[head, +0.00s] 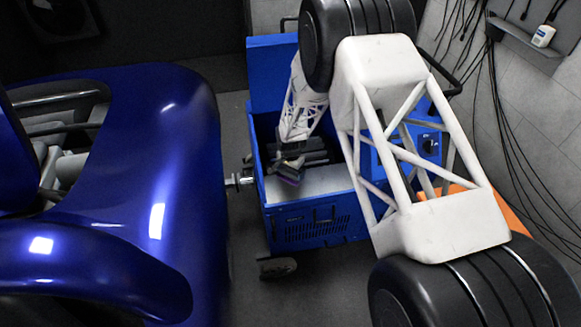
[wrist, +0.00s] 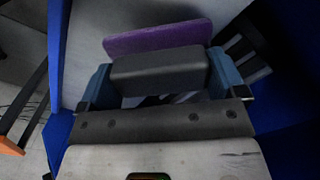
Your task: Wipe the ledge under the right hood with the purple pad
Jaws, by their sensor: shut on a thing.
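The purple face points away from the gripper. In the head view the purple pad (head: 287,176) shows as a small dark, tilted shape over a pale grey surface (head: 318,182), which may be the ledge. I cannot tell whether the pad touches that surface. My arm hides part of the unit.
A glossy blue car body (head: 160,150) fills the left, joined to the unit by a metal shaft (head: 240,180). Black cables (head: 497,110) hang on the right wall. An orange object (head: 515,222) shows behind my arm.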

